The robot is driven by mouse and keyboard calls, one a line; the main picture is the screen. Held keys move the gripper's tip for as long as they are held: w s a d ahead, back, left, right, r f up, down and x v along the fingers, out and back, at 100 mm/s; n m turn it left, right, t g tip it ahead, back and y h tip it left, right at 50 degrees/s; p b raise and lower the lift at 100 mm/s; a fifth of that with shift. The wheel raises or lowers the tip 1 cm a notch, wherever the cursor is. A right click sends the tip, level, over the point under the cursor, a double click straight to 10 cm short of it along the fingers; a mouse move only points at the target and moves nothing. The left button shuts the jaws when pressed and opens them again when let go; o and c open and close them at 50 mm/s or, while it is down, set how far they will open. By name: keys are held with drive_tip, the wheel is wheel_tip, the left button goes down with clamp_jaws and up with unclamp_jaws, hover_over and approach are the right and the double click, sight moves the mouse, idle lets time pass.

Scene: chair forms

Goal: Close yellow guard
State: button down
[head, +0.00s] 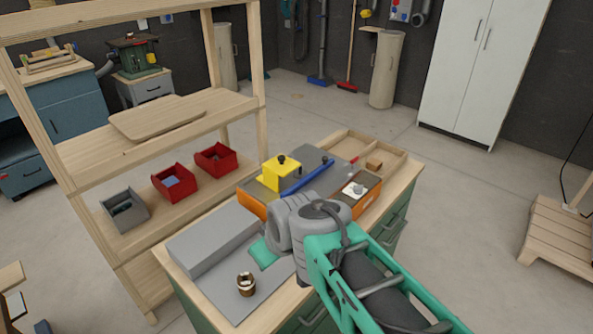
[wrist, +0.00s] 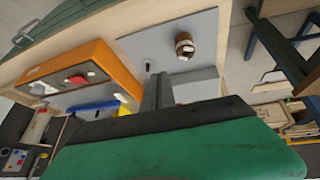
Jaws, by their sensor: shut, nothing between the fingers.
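The yellow guard (head: 281,173) is a blocky yellow cover with a black knob on top. It sits on the orange and grey machine (head: 252,204) on the workbench, beside a blue handle (head: 307,177). I cannot tell how far the guard is open. In the wrist view, a small part of the yellow guard (wrist: 123,97) shows near the blue handle (wrist: 94,107) and the orange machine side (wrist: 75,68). My gripper (wrist: 158,90) is shut and empty, apart from the guard. In the head view my wrist hides its fingertips and part of the machine.
A long grey block (head: 213,240) and a small brown and white cylinder (head: 246,284) stand on the bench's near left. A wooden tray (head: 345,141) lies behind the machine. A wooden shelf (head: 160,165) with red and grey bins stands at left.

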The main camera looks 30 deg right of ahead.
drive_tip(key=w+d+f+n+t+b, duration=0.3)
drive_tip(key=w+f+n+t+b, duration=0.15)
drive_tip(key=w+n+b, duration=0.4)
drive_tip(key=n+t+h+b, duration=0.2)
drive_tip(key=n+t+b, duration=0.25)
drive_tip(key=t, duration=0.35)
approach(281, 172)
drive_tip(key=s+a+r, duration=0.2)
drive_tip(key=s+a, duration=0.1)
drive_tip(key=shift+n, duration=0.4)
drive_tip(key=w+d, duration=0.1)
drive_tip(key=w, duration=0.3)
drive_tip(key=w+d+p, duration=0.1)
drive_tip(key=w, duration=0.3)
drive_tip(key=w+d+p, duration=0.1)
drive_tip(key=w, duration=0.3)
drive_tip(key=shift+w+d+r, duration=0.25)
drive_tip(key=shift+w+d, duration=0.1)
drive_tip(key=shift+d, duration=0.05)
drive_tip(key=shift+w, duration=0.1)
